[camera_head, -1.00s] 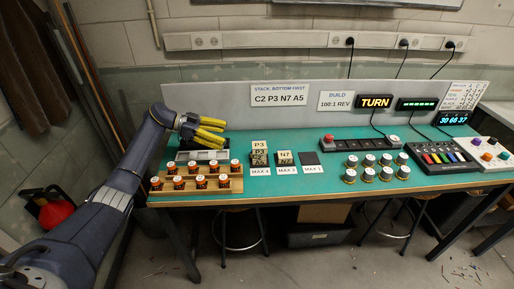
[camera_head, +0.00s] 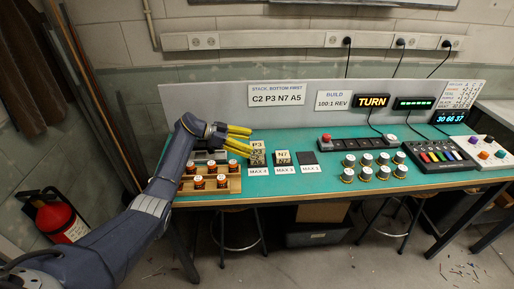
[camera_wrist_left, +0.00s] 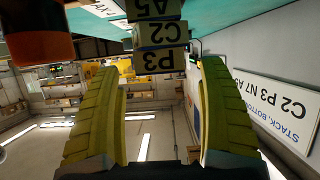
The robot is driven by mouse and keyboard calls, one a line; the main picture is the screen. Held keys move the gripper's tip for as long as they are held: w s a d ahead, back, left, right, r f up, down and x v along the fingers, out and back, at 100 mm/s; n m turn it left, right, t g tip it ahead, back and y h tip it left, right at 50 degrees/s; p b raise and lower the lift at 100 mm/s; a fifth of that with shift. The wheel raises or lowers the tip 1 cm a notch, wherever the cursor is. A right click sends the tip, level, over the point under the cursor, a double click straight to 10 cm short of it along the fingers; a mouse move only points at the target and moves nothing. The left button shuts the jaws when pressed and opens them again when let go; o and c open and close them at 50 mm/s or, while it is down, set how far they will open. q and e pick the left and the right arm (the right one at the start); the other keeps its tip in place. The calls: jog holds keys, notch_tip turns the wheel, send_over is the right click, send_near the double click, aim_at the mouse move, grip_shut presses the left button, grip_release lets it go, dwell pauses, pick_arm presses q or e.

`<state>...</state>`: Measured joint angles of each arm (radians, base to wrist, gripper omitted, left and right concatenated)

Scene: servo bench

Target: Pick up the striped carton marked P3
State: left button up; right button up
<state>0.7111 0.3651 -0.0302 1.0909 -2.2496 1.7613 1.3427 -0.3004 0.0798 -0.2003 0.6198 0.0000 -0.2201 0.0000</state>
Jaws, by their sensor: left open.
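The carton marked P3 (camera_head: 257,145) is on top of a small stack on the green bench. It also shows in the wrist view (camera_wrist_left: 160,61), where the picture is upside down and the carton is lowest in the stack. The cartons marked C2 (camera_wrist_left: 160,34) and A5 (camera_wrist_left: 152,8) are beneath it. My left gripper (camera_head: 243,139) is open and empty, just left of the stack's top. In the wrist view its yellow fingers (camera_wrist_left: 158,72) are apart, with P3 ahead in the gap. I cannot make out stripes. My right gripper is not in view.
Orange-and-black jars (camera_head: 198,183) stand in a wooden rack under my left arm. Several metal-lidded jars (camera_head: 366,174) stand farther right. A panel (camera_head: 276,95) reads C2 P3 N7 A5.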

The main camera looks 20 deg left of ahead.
pick_arm(q)
jog(key=shift+x, duration=1.45)
jog(key=c, duration=1.3)
